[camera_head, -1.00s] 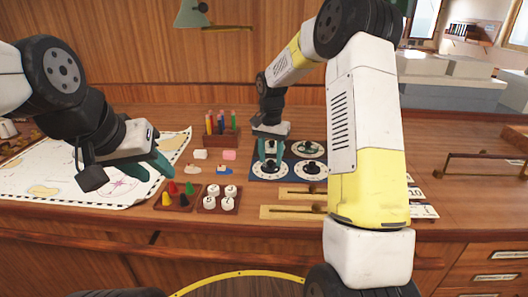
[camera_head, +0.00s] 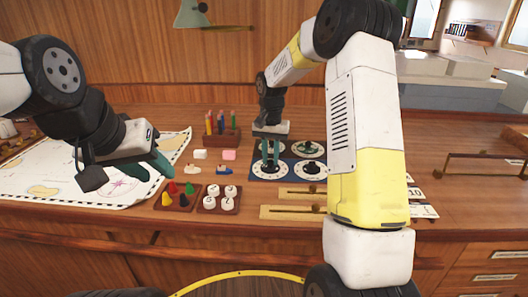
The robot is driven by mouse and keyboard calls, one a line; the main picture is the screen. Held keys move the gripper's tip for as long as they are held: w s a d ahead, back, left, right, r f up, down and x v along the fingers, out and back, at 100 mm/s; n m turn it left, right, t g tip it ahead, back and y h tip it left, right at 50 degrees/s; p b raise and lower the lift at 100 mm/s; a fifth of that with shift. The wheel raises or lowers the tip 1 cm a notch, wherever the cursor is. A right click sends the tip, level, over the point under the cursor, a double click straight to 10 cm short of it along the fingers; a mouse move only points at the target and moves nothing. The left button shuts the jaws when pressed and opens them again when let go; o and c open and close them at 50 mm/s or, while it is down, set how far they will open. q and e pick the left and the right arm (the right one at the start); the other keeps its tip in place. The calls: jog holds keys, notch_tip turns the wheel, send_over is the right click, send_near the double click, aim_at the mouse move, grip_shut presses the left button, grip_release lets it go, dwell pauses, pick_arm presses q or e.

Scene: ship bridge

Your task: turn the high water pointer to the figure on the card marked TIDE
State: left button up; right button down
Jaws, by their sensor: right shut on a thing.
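A dark blue board (camera_head: 287,178) on the desk carries several white dials with dark centres. My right gripper (camera_head: 270,165) points straight down at the front left dial (camera_head: 259,176), its fingers shut on that dial's central knob or pointer. The fingers cover most of it, so the figure it points to cannot be read. White cards (camera_head: 424,208) with black figures lie to the right, partly behind my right arm; one seems to read 10, and no TIDE mark is legible. My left gripper (camera_head: 157,172) hangs over the chart, open and empty.
Brass instruments (camera_head: 289,212) lie in front. A chart (camera_head: 60,185) covers the left. A brass rail stands right.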

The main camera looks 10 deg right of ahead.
aim_at(270, 161)
jog(key=n, duration=0.5)
jog(key=shift+n, duration=2.3)
jog(key=c, duration=1.3)
grip_release()
jog(key=shift+o, duration=0.2)
jog(key=shift+r, duration=0.1)
notch_tip(270, 161, up, 8)
jog(key=shift+f, duration=0.2)
